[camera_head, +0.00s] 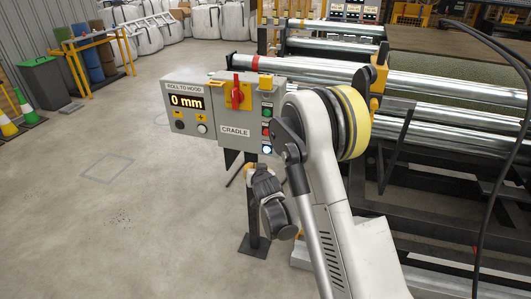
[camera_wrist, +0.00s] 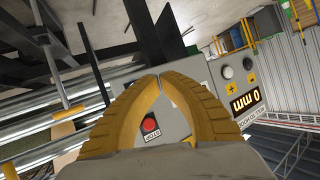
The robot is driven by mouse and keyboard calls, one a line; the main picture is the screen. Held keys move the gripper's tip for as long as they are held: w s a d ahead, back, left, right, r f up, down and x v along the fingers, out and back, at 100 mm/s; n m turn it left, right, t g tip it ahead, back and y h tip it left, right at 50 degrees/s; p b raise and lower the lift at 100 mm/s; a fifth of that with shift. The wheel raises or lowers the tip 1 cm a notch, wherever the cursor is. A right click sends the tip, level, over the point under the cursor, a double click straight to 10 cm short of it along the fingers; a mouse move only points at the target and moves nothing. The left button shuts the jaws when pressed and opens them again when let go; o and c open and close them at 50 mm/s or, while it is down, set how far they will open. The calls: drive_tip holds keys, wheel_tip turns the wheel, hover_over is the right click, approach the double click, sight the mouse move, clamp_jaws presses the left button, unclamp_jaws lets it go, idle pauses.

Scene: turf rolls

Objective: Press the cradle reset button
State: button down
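The grey CRADLE control box (camera_head: 235,131) stands on a dark post. Its right side has a column with a green button (camera_head: 267,112), a red button (camera_head: 266,131) and a lit white button (camera_head: 266,149); their labels are too small to read, so I cannot tell which is the reset. My gripper (camera_head: 249,169) is just below the box, partly hidden by my wrist. In the wrist view its yellow fingers (camera_wrist: 162,77) meet at the tips with nothing visible between them.
A display box (camera_head: 187,102) reading 0 mm adjoins on the left, with two knobs below; it also shows in the wrist view (camera_wrist: 246,100). A red switch (camera_head: 237,94) sits on the box front. Shiny metal rollers (camera_head: 450,87) fill the right.

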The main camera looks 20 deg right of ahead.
sight(261, 151)
drive_tip(key=shift+w+f, duration=0.15)
drive_tip(key=shift+f, duration=0.6)
drive_tip(key=shift+w+d, duration=0.1)
drive_tip(key=shift+w+d, duration=0.85)
drive_tip(key=shift+w, duration=0.3)
drive_tip(key=shift+w+d, duration=0.8)
drive_tip(key=shift+w, duration=0.35)
drive_tip(key=shift+w+d, duration=0.85)
drive_tip(key=shift+w, duration=0.3)
drive_tip(key=shift+w, duration=0.1)
drive_tip(key=shift+w+d, duration=0.25)
drive_tip(key=shift+w+d, duration=0.25)
drive_tip(key=shift+w, duration=0.1)
drive_tip(key=shift+s+a, duration=0.5)
drive_tip(key=shift+s, duration=0.2)
